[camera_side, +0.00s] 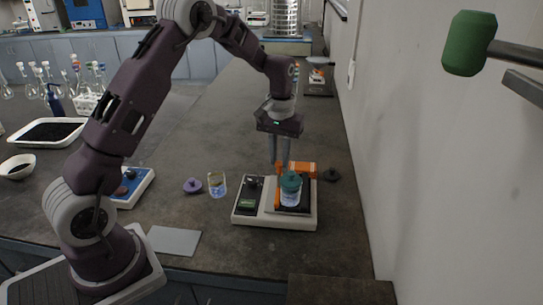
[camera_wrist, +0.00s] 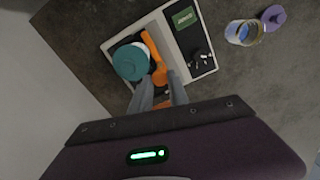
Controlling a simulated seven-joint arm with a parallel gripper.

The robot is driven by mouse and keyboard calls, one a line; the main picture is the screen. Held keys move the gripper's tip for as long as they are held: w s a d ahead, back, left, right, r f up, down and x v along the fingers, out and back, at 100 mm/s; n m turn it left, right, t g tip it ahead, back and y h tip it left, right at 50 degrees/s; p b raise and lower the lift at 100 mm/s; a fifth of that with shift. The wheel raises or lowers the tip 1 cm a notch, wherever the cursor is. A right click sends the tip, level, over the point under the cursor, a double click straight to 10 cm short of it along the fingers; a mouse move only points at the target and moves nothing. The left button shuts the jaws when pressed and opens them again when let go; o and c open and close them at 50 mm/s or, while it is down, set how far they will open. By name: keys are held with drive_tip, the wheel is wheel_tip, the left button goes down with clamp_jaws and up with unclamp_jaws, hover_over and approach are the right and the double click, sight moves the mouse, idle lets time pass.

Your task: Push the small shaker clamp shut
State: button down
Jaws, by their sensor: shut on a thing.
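The small shaker (camera_side: 245,214) is a white box with a dark platform, also seen in the wrist view (camera_wrist: 178,20). A clear jar (camera_side: 290,199) with a teal lid (camera_side: 291,182) stands upright on the platform; the lid also shows in the wrist view (camera_wrist: 130,62). The orange clamp (camera_wrist: 153,50) runs beside the lid; in the side view, part of it (camera_side: 278,186) shows left of the jar. My gripper (camera_wrist: 160,92) points down at the clamp's end, its fingers closed on it. The fingers (camera_side: 279,162) hide part of the contact.
A glass beaker (camera_side: 217,185) and a purple lid (camera_side: 193,185) stand to the left. A wall bounds the right. The bench beyond is mostly clear.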

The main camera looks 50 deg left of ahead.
drive_tip(key=c, duration=1.3)
unclamp_jaws()
drive_tip(key=shift+d, duration=0.1)
drive_tip(key=shift+o, duration=0.2)
wheel_tip(320, 180, up, 7)
drive_tip(key=shift+r, duration=0.1)
drive_tip(key=s+d+r+m+t, duration=0.1)
drive_tip(key=s+d+r, duration=0.3)
drive_tip(key=s+r, duration=0.25)
drive_tip(key=s+d+r+m+t, duration=0.2)
drive_tip(key=s+d+r, duration=0.2)
drive_tip(key=s+r, duration=0.25)
drive_tip(key=s+d+f+m+t, duration=0.1)
drive_tip(key=s+d, duration=0.1)
drive_tip(key=s, duration=0.6)
drive_tip(key=s+d+f+m+t, duration=0.1)
drive_tip(key=s+m, duration=0.1)
drive_tip(key=s, duration=0.7)
drive_tip(key=shift+d+f+t, duration=0.3)
drive_tip(key=shift+d+f, duration=0.05)
drive_tip(key=shift+d, duration=0.05)
